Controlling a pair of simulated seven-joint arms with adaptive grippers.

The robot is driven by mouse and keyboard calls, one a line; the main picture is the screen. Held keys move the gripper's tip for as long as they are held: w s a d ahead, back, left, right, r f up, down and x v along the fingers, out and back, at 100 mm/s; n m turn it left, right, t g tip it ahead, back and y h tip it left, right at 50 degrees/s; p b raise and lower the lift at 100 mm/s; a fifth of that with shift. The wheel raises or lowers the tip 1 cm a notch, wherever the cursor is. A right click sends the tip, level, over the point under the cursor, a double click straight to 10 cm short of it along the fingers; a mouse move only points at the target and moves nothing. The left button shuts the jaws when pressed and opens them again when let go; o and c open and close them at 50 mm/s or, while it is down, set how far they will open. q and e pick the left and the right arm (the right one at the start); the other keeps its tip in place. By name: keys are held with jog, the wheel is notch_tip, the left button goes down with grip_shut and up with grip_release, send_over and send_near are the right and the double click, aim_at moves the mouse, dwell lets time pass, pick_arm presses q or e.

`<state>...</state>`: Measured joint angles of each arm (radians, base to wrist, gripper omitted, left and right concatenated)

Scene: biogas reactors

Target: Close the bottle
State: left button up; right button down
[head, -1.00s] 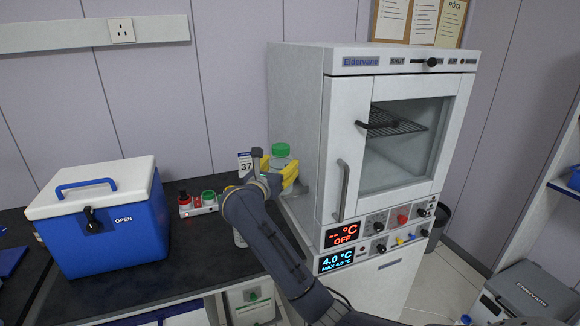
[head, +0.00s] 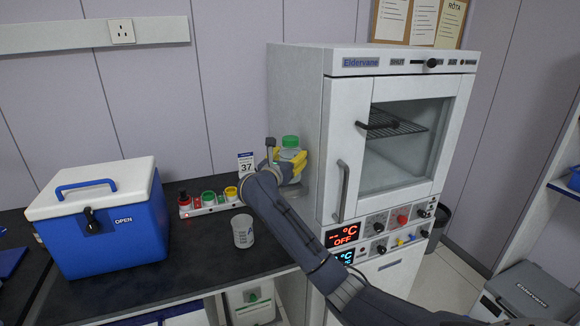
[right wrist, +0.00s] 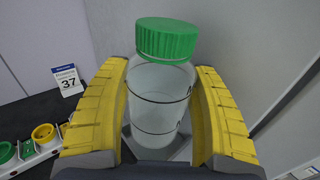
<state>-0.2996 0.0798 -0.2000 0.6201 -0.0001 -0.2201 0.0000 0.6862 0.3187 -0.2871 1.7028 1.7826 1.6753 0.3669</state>
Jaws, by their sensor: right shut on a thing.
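The clear bottle (right wrist: 158,105) with dark marking lines stands nearly upright between the yellow fingers of my right gripper (head: 288,162). The gripper is shut around its body. A ribbed green cap (right wrist: 167,39) sits on top of the bottle; I cannot tell how tightly it is seated. In the head view the green cap (head: 290,142) shows above the fingers, beside the white cabinet's left side. My left gripper is not in view.
The white cabinet (head: 296,90) stands close to the right of the bottle. A white rack (head: 211,209) with red, green and yellow caps, a small beaker (head: 243,231), a card marked 37 (head: 246,163) and a blue cooler (head: 110,235) stand on the dark bench.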

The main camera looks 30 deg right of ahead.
jog(key=shift+f, duration=1.65)
jog(key=shift+f, duration=0.1)
jog(key=c, duration=0.6)
grip_release()
jog(key=shift+f, duration=0.1)
jog(key=v, duration=1.2)
